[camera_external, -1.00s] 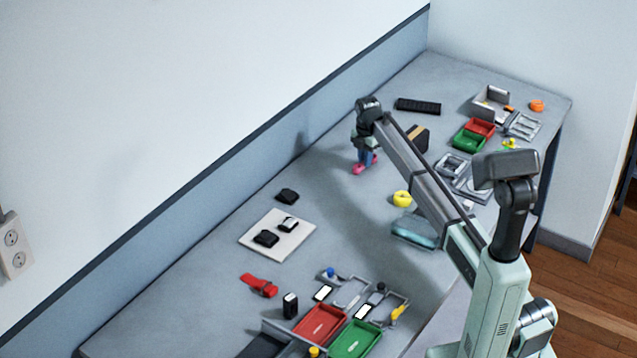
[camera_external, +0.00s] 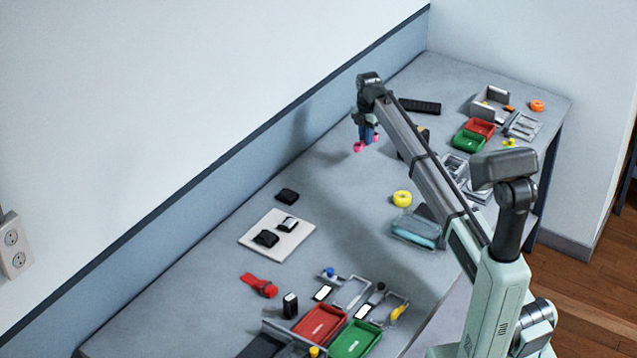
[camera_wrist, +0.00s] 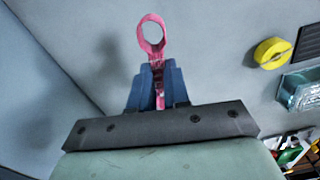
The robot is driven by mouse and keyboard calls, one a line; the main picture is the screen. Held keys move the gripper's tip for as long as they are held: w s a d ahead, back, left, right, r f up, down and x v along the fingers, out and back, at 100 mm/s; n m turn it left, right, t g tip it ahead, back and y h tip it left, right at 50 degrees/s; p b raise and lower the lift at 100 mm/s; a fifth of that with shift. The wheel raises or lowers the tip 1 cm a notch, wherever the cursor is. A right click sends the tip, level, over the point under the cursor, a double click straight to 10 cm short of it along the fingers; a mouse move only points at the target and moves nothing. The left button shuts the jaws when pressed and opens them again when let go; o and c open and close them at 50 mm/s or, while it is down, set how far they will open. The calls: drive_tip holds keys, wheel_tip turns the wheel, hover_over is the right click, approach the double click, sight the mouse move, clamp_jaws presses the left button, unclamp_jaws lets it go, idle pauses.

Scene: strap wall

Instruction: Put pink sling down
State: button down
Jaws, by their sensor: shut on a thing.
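The pink sling (camera_external: 359,147) is in my gripper (camera_external: 367,133), above the grey table near the blue wall panel in the external view. In the wrist view the pink sling (camera_wrist: 152,36) shows a loop standing out beyond the blue fingertips. My gripper (camera_wrist: 158,84) is shut on its narrow strap part, between the two fingers. The sling looks clear of the table, with a soft shadow on the panel to the left. The far side of the sling is hidden by the fingers.
A yellow roll (camera_external: 402,198) and a clear teal box (camera_external: 416,231) lie on the table (camera_external: 340,235) to the right of the gripper. A white board (camera_external: 277,240) with black pieces lies nearer. Red and green trays stand at both ends. Table below the gripper is clear.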

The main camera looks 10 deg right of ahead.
drive_tip(key=shift+a+r, duration=0.1)
drive_tip(key=shift+r, duration=0.4)
drive_tip(key=s+a+n, duration=0.2)
drive_tip(key=s+a, duration=0.3)
drive_tip(key=a, duration=0.8)
drive_tip(key=s+a+n, duration=0.2)
drive_tip(key=s+a, duration=0.3)
drive_tip(key=a, duration=0.7)
drive_tip(key=s+a+n, duration=0.2)
drive_tip(key=s+a, duration=1.2)
drive_tip(key=a, duration=0.3)
drive_tip(key=n, duration=0.5)
hover_over(224, 319)
drive_tip(key=shift+s+f, duration=0.1)
drive_tip(key=shift+f, duration=4.8)
drive_tip(key=shift+f, duration=0.15)
